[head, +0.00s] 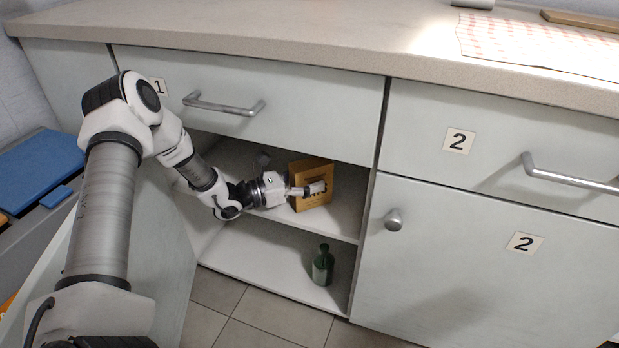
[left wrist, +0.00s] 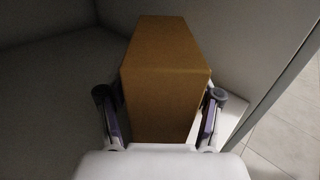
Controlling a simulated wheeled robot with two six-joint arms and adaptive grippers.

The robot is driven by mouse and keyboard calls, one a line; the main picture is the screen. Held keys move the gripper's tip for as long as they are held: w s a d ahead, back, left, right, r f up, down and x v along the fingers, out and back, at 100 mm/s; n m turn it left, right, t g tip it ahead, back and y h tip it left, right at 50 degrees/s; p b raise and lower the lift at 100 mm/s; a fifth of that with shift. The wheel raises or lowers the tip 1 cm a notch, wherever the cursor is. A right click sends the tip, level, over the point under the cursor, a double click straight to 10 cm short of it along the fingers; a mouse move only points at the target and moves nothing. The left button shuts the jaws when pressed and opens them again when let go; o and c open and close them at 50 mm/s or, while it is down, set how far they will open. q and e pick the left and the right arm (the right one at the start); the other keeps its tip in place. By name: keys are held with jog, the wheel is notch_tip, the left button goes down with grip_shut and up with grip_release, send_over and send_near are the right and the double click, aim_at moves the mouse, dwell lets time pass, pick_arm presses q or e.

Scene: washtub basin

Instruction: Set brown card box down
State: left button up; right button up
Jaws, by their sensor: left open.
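The brown card box (head: 316,172) stands upright on the upper shelf (head: 343,219) inside the open cupboard under the counter. My left gripper (head: 318,188) reaches into the cupboard from the left, in front of the box. In the left wrist view the box (left wrist: 163,85) fills the middle, with one finger of the left gripper (left wrist: 160,110) on each side of it. The fingers are spread, with narrow gaps to the box sides. The box's lower end is hidden behind the gripper body. My right gripper is not in view.
A green bottle (head: 323,265) stands on the cupboard's lower shelf (head: 270,272). The drawer (head: 250,85) marked 1 is shut above the opening. The shut cupboard door (head: 480,270) marked 2 is to the right. Blue lids (head: 40,168) lie at the left.

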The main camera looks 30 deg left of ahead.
aim_at(292, 182)
pick_arm(q)
jog(key=shift+r, duration=0.1)
jog(key=shift+r+p, duration=0.25)
jog(key=shift+p, duration=0.05)
jog(key=p+v, duration=0.3)
jog(key=v, duration=0.4)
jog(key=shift+a, duration=0.1)
jog(key=shift+s+f, duration=0.15)
jog(key=shift+f, duration=0.05)
